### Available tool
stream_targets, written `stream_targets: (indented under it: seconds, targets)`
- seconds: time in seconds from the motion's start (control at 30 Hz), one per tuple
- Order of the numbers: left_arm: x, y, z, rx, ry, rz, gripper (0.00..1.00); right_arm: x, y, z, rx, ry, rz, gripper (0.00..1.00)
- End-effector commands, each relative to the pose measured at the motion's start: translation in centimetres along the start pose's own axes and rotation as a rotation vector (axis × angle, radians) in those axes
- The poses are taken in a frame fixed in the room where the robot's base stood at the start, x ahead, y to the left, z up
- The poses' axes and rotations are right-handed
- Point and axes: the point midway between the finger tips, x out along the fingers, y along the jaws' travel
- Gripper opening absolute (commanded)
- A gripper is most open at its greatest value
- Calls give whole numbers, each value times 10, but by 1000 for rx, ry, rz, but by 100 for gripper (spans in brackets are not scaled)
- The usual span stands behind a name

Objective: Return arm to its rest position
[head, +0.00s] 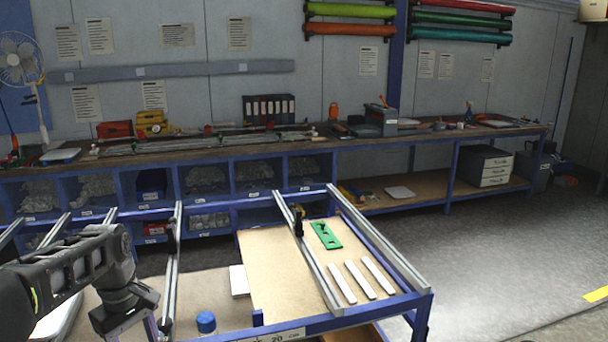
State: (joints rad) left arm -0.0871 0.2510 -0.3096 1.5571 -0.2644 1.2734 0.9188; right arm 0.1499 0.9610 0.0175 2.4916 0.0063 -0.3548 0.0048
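My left arm comes in from the left edge and bends down at the lower left. Its gripper (138,322) is at the bottom edge, over the left part of the near workbench (262,268). The fingertips are cut off by the frame, so I cannot tell whether it is open or shut, or whether it holds anything. My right arm and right gripper are not in view.
A green plate (325,236) and three white strips (361,280) lie on the near bench, between metal rails. A blue-capped container (206,322) stands right of my gripper. A long cluttered workbench (240,148) lines the back wall. Grey floor (500,250) is open at right.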

Motion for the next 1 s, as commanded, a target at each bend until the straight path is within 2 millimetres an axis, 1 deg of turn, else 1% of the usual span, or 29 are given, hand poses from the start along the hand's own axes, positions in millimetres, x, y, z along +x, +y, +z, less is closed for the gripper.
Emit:
stream_targets:
  seconds: [0.03,0.17,0.27,0.37,0.4,0.47,0.57,0.6,0.67,0.7,0.77,0.8,0.87,0.9,1.0]
  targets:
    - [11,3,3,21,-6,-2,56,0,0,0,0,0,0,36]
    - [37,15,12,83,-14,8,56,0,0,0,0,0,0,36]
    - [65,24,23,142,-26,19,56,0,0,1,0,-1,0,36]
    - [99,34,38,214,-39,35,56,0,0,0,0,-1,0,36]
    - [115,38,46,247,-47,42,56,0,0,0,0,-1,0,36]
    - [141,42,60,299,-59,56,56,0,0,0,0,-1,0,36]
    - [194,45,93,403,-89,84,56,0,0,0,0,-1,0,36]
    - [218,45,112,452,-104,101,56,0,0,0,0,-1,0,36]
    - [257,39,145,527,-128,129,56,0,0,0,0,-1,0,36]
    - [281,33,168,576,-141,150,56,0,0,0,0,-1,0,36]
    - [312,20,204,644,-161,182,56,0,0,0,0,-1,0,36]
    - [329,9,228,686,-171,204,56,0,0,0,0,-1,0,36]
    - [349,-8,261,742,-180,234,56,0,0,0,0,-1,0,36]
    - [359,-20,282,774,-186,250,56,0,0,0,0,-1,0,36]
    - [372,-46,321,837,-189,283,56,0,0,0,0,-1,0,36]
